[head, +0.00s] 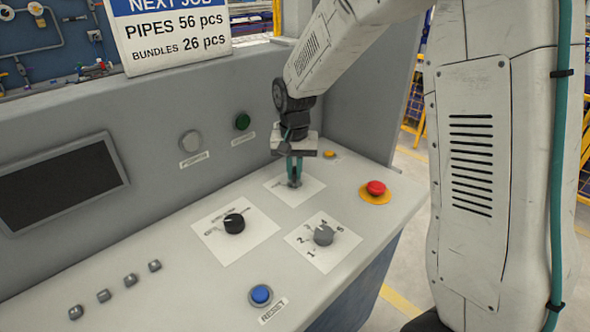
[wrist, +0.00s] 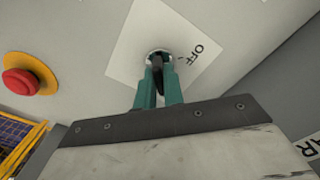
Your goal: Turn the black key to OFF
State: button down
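The black key (wrist: 157,73) sits in a round metal lock on a white label plate (wrist: 125,58) in the wrist view. The word OFF (wrist: 197,52) is printed on the plate, to the right of the lock, with a small mark beside it. My gripper (wrist: 158,84) is down at the lock, its two teal fingers on either side of the key and close against it. In the head view my gripper (head: 294,178) stands over the plate (head: 276,186) and hides the key. Which mark the key points to cannot be told.
A red emergency button (head: 376,188) is right of the key plate. A black knob (head: 234,223) and a grey knob (head: 323,235) are in front, with a blue reset button (head: 261,295) nearer. The console's upright wall (head: 210,120) rises close behind.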

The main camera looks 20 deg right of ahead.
jog(key=shift+n, duration=0.5)
jog(key=n, duration=0.3)
jog(key=shift+n, duration=0.4)
jog(key=n, duration=0.4)
jog(key=shift+n, duration=0.3)
jog(key=n, duration=0.8)
jog(key=shift+n, duration=0.4)
jog(key=c, duration=1.5)
grip_release()
jog(key=shift+r, duration=0.1)
